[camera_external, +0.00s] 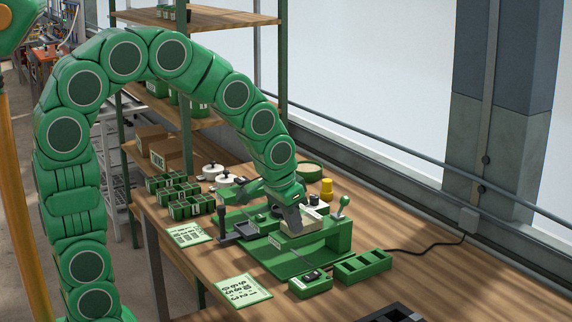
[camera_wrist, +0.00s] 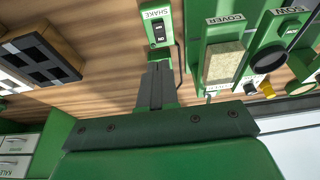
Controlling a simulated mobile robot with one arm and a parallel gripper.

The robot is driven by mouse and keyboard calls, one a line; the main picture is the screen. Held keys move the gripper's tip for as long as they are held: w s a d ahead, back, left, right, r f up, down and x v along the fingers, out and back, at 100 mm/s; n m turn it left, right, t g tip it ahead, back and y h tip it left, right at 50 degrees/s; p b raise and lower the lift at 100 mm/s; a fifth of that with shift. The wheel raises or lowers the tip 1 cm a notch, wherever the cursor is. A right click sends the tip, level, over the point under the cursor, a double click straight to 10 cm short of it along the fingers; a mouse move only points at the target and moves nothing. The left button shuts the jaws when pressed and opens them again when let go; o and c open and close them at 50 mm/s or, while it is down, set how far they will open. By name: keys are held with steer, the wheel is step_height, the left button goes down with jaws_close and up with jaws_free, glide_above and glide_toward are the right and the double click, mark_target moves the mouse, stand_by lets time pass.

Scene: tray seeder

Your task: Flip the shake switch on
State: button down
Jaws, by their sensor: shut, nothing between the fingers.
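The shake switch box (camera_wrist: 152,31) is a small green box labelled SHAKE, with a black rocker switch (camera_wrist: 158,34) on it. It lies at the top middle of the wrist view. In the external view the same box (camera_external: 311,285) sits at the front of the seeder on the wooden bench. I cannot tell which side of the rocker is pressed. My gripper (camera_wrist: 157,68) is shut and empty, its fingers pointing toward the box with a gap in the picture. In the external view my gripper (camera_external: 293,222) is above the seeder, short of the box.
The seeder's green frame with a pale block labelled COVER (camera_wrist: 224,64) and a SOW knob (camera_wrist: 268,59) stands right of my fingers in the wrist view. A green compartment tray (camera_external: 362,267) is beside the switch box. Printed cards (camera_external: 239,291) lie left.

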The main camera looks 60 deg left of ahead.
steer(key=shift+w, duration=0.1)
steer(key=shift+w+r, duration=0.2)
steer(key=shift+w, duration=0.4)
glide_toward(316, 272)
steer(key=x, duration=0.5)
steer(key=shift+x, duration=0.85)
steer(key=shift+s, duration=0.1)
